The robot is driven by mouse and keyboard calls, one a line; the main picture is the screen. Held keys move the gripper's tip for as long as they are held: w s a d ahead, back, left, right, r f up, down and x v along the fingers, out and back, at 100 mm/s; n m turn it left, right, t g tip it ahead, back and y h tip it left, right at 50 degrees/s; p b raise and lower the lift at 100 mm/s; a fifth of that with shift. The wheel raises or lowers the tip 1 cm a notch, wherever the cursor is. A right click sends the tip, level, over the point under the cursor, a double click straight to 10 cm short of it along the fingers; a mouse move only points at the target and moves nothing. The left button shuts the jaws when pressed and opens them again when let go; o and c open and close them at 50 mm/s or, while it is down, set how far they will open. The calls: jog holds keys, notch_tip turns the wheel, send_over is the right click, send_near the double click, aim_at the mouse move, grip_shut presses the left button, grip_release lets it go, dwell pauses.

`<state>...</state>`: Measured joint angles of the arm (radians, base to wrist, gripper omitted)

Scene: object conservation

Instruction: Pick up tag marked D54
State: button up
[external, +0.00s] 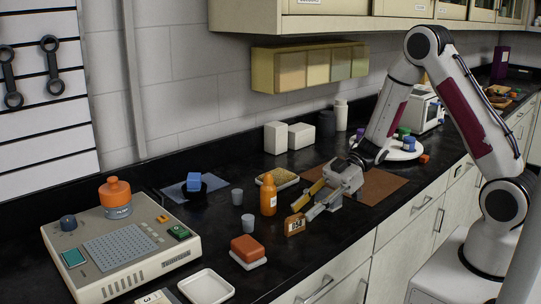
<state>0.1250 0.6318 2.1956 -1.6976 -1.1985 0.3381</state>
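A small orange-brown tag (295,225) with a pale label stands on the black counter near the front middle. Its marking is too small to read surely, though it may be D54. My gripper (308,203) is low over the counter, just right of and behind the tag, with its fingers pointing left. The fingers are spread apart, and nothing is seen held between them. The nearer fingertip is close to the tag's right edge; I cannot tell whether they touch.
An orange bottle (268,195) stands close behind the tag. A red-brown block on a white dish (249,262), a white tray (206,287), grey cups (248,223) and a tan tray (277,178) are nearby. A beige machine (120,250) fills the left. A brown mat (378,188) lies right.

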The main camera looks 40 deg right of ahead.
aim_at(299, 214)
jog(key=shift+a, duration=0.1)
jog(key=shift+x, duration=2.5)
grip_shut()
